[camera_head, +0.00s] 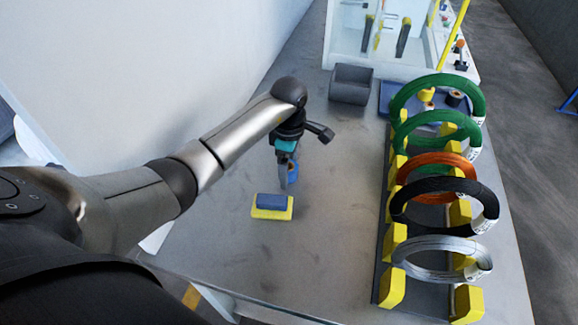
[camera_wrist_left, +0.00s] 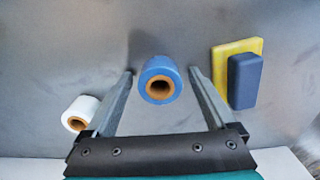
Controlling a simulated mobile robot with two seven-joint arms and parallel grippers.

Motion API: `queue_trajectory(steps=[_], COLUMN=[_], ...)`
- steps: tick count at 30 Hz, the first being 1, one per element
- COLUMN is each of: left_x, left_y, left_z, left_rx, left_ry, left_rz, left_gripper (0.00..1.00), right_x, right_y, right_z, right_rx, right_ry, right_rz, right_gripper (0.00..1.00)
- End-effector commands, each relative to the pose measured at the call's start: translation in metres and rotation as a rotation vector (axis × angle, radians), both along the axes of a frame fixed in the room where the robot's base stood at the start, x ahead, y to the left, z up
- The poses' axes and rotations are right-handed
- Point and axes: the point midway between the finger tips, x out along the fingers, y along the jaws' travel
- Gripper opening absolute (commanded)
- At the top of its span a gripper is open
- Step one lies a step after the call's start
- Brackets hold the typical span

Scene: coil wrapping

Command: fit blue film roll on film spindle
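The blue film roll (camera_wrist_left: 161,71) stands on the table in the left wrist view, with its brown core facing the camera. In the head view the blue film roll (camera_head: 293,172) is partly hidden behind my left gripper (camera_head: 287,181). My left gripper points down, and its two fingers are spread on either side of the roll, with a visible gap at each side. I cannot tell how far above the roll the fingertips are. I cannot pick out the film spindle with certainty. My right gripper is not in view.
A yellow block with a blue pad (camera_head: 272,206) lies nearby. A white roll (camera_wrist_left: 82,113) shows in the left wrist view. A rack (camera_head: 392,243) holds several coils at the right. A dark grey bin (camera_head: 350,84) and a glass-walled station (camera_head: 345,28) stand at the back.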

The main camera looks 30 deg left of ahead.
Motion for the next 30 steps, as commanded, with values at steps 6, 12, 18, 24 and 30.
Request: queue_trajectory(steps=[6, 12, 18, 24, 30], left_x=[0.000, 0.000, 0.000, 0.001, 0.001], left_y=[0.000, 0.000, 0.000, 0.000, 0.000], left_z=[0.000, 0.011, 0.037, 0.064, 0.090], left_rx=[-0.001, 0.000, 0.001, 0.000, 0.001], left_ry=[0.000, -0.001, -0.001, -0.002, -0.003], left_rz=[0.000, 0.000, -0.001, 0.000, 0.000], left_gripper=[0.90, 0.90, 0.90, 0.90, 0.90], right_x=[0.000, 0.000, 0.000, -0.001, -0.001], right_y=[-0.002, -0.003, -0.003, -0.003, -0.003], right_z=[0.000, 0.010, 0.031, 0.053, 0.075], right_rx=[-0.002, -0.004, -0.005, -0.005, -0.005], right_ry=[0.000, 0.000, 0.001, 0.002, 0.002], right_rz=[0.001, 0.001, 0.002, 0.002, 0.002], right_gripper=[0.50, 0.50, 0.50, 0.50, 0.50])
